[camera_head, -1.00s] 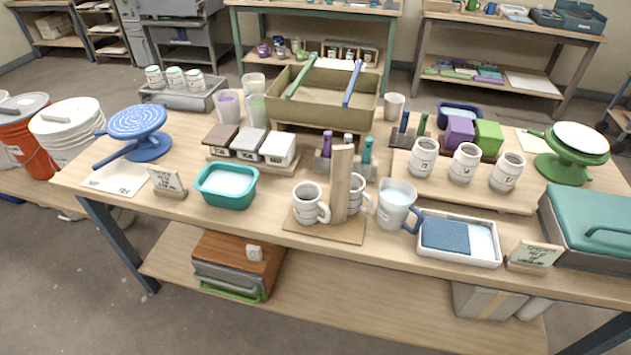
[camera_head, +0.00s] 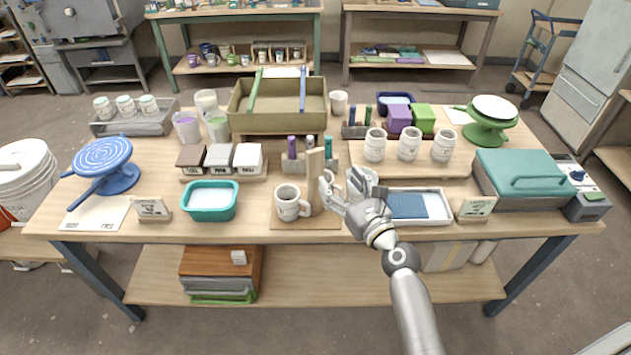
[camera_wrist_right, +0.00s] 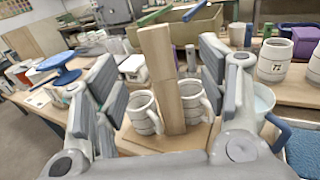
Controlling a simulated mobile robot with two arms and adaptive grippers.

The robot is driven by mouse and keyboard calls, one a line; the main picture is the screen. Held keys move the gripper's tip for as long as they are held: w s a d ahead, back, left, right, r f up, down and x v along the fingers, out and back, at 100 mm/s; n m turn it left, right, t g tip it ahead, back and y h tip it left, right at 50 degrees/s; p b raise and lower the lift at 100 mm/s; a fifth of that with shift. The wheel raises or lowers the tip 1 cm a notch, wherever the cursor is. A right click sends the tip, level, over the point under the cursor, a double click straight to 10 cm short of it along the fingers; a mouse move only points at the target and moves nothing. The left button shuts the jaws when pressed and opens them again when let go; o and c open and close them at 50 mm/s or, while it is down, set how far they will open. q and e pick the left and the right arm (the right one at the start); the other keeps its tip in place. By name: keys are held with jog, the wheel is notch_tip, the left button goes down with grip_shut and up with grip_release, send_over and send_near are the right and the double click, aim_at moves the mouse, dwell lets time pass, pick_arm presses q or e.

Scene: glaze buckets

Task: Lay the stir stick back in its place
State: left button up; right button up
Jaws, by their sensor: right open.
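A green stick (camera_head: 254,90) and a blue stick (camera_head: 302,88) lie across the rims of the olive bin (camera_head: 275,121) at the back of the table. I cannot tell which one is the stir stick. My right gripper (camera_head: 348,190) is open and empty above the table's front, beside an upright wooden post (camera_head: 315,180). In the right wrist view the post (camera_wrist_right: 160,75) shows between the spread fingers, apart from them. A mug (camera_head: 289,203) stands left of the post. The second mug (camera_wrist_right: 192,98) and the pitcher (camera_wrist_right: 264,98) are partly hidden by my gripper in the head view. My left gripper is not in view.
Left of the mugs are a teal tub (camera_head: 209,214) and a blue turntable (camera_head: 108,170). On the right are a white tray (camera_head: 440,219), several labelled jars (camera_head: 409,146), a teal-lidded case (camera_head: 520,175) and a green turntable (camera_head: 490,122). Small cards stand along the front edge.

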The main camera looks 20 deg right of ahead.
aim_at(317, 156)
jog(key=w, duration=0.3)
jog(key=w+a, duration=0.1)
jog(key=w, duration=0.2)
jog(key=w+a+p, duration=0.1)
jog(key=w, duration=0.2)
jog(key=shift+a+r, duration=0.15)
jog(key=shift+w, duration=0.45)
jog(key=shift+s, duration=0.1)
jog(key=shift+c, duration=1)
grip_shut()
